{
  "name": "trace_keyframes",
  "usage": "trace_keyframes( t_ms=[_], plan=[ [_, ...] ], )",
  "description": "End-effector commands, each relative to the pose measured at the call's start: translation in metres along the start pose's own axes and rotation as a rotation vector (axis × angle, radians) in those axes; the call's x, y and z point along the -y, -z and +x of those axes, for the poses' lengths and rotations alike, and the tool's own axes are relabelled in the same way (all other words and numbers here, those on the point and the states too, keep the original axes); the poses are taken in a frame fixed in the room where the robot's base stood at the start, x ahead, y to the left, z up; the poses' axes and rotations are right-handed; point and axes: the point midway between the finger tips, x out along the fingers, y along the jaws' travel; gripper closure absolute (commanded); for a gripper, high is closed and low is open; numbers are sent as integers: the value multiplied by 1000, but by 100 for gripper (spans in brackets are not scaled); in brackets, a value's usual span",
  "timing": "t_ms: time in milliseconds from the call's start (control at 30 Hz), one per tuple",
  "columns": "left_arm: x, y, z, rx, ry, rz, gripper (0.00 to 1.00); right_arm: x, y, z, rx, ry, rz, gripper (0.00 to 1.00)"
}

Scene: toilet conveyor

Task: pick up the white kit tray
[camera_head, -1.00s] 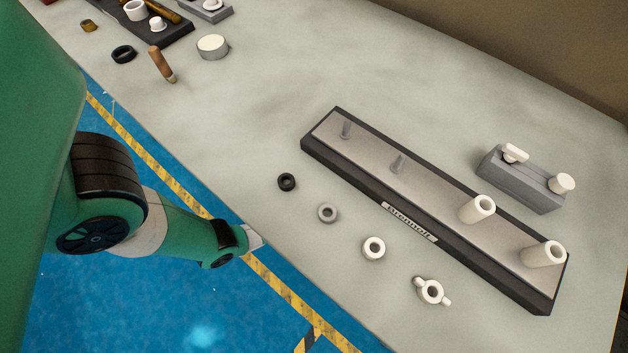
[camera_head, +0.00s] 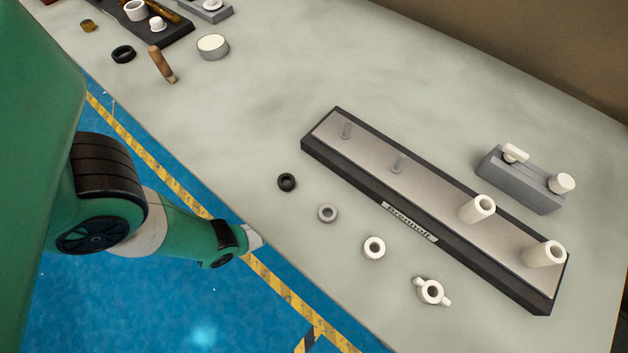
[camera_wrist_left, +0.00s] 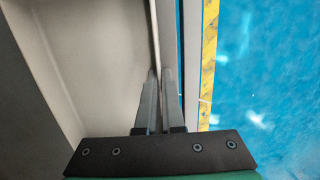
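The white kit tray (camera_wrist_left: 95,55) fills the left part of the left wrist view. I see its pale inside and a thin upright wall running up the middle of the picture. My left gripper (camera_wrist_left: 160,75) has its two grey fingers close together, one on each side of this wall, and appears shut on it. The tray's far parts are cut off by the picture edge. In the head view I see only part of my left arm; its gripper and the tray are out of view. My right gripper is in neither view.
A long fixture board (camera_head: 370,160) with pegs and two white cylinders lies on the grey table (camera_head: 270,100). Several rings lie before it, a grey block (camera_head: 520,180) behind. A screwdriver (camera_head: 161,64) and other parts lie at upper left. Blue floor lies beyond the table edge.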

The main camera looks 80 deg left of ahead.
Motion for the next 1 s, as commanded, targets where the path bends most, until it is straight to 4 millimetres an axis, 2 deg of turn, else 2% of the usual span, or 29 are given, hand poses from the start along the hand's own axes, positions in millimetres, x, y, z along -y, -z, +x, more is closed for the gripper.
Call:
trace_keyframes(
  t_ms=[533,667,767,900,1000],
  plan=[
    [0,0,-1,0,-1,0,100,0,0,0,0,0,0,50],
    [0,-1,-6,0,-1,0,100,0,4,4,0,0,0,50],
    [0,-2,-16,0,-1,0,100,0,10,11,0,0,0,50],
    [-1,-5,-41,1,-2,0,100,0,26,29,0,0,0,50],
    [19,-12,-66,-1,2,6,100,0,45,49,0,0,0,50]
  ],
)
